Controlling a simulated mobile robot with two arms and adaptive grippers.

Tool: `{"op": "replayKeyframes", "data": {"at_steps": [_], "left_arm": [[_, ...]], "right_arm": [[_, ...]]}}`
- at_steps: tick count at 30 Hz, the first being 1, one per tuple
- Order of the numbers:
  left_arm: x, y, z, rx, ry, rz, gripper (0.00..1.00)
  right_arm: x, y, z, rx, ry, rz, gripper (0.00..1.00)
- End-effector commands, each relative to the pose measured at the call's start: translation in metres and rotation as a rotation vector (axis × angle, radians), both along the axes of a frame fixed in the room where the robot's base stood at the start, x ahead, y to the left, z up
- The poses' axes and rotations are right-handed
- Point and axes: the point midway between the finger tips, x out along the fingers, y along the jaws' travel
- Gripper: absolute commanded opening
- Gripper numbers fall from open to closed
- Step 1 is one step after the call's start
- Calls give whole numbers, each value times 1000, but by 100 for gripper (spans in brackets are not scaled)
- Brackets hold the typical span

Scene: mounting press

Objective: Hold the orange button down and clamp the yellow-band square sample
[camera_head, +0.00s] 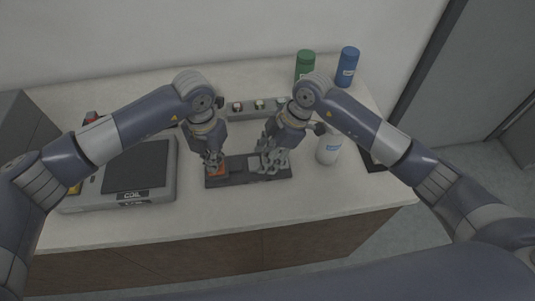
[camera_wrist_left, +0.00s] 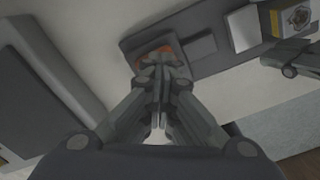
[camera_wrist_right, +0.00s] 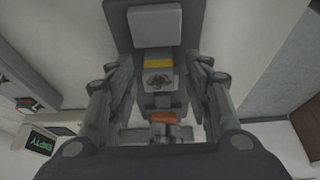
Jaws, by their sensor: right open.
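The dark press (camera_head: 240,180) lies on the bench, with the orange button (camera_wrist_left: 154,52) at its left end. My left gripper (camera_wrist_left: 160,68) is shut and empty, its fingertips at the button; I cannot tell whether the button is pressed. The yellow-band square sample (camera_wrist_right: 158,78) sits on the press with a round grey centre on its face. It also shows in the left wrist view (camera_wrist_left: 297,18). My right gripper (camera_wrist_right: 158,85) is open, one finger on each side of the sample. In the head view my right gripper (camera_head: 272,159) hides the sample.
A pale block (camera_wrist_right: 155,25) stands at the far end of the press. A white bottle (camera_head: 328,150) is close right of my right gripper; green (camera_head: 304,66) and blue (camera_head: 347,67) bottles stand behind.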

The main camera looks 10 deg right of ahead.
Motion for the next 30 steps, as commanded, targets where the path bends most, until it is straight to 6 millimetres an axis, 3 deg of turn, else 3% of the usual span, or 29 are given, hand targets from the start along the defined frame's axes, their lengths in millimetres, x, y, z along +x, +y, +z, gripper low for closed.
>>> {"op": "replayKeyframes", "data": {"at_steps": [5, 18, 24, 30], "left_arm": [[-1, 1, -2, 2, 3, 0, 0], [-1, 1, -2, 2, 3, 0, 0], [-1, 1, -2, 2, 4, 0, 0], [-1, 1, -2, 2, 4, 0, 0]], "right_arm": [[1, -7, 15, -1, -4, -2, 46], [1, -41, 95, 1, -5, -1, 46], [0, -47, 109, 1, -2, 0, 46], [0, -47, 111, 1, -2, -1, 46]]}}
